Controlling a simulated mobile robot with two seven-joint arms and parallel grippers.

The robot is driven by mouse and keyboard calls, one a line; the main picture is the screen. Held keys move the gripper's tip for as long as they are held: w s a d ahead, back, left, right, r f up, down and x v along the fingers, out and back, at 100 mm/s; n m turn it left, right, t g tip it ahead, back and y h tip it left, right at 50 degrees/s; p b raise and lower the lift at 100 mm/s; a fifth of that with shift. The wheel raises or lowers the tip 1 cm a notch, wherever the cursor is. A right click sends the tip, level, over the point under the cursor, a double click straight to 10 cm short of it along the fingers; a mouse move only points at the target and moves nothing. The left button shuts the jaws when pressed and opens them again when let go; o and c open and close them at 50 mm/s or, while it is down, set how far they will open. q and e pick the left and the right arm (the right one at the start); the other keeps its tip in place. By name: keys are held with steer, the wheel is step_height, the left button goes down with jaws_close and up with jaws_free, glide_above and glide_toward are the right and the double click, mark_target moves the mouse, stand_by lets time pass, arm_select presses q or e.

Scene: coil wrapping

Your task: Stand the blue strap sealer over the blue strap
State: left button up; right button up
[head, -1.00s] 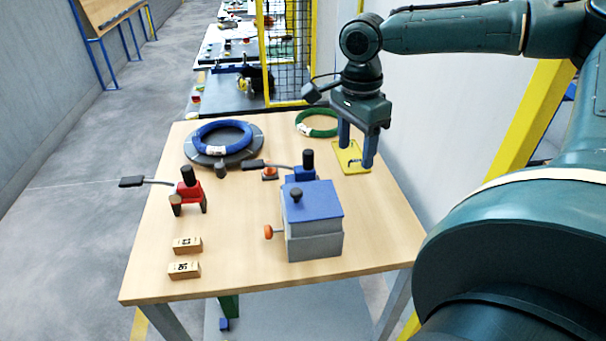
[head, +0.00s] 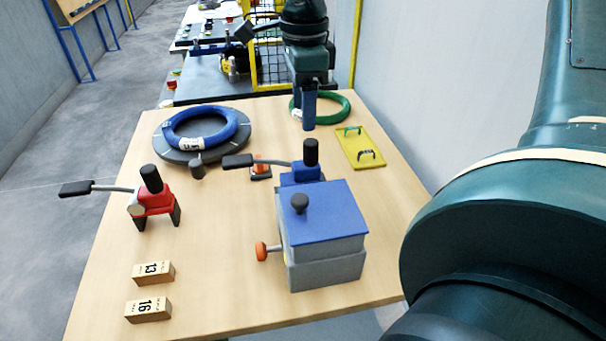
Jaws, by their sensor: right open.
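The blue strap sealer (head: 298,174) stands upright on the table behind a blue-lidded grey box, which hides its lower part. It has a black knob on top and a long dark lever pointing left. A blue coil (head: 203,129) with a white label lies on a dark round turntable (head: 172,149). I cannot make out a separate blue strap. My right gripper (head: 308,127) is open and empty, pointing down, seen edge-on in front of the green coil and beyond the sealer. My left gripper is out of view.
The blue-lidded box (head: 325,215) with an orange side knob stands nearest the sealer. A red sealer (head: 152,200) and wooden blocks 13 (head: 153,272) and 16 (head: 148,310) are left. A yellow plate (head: 360,146) with two small arches and a green coil (head: 340,105) are back right.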

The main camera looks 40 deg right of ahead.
mark_target(304, 163)
step_height(304, 163, down, 12)
steer(key=shift+w+d+f, duration=0.1)
steer(key=shift+d, duration=0.05)
stand_by(0.4)
steer(key=shift+c, duration=0.3)
jaws_close()
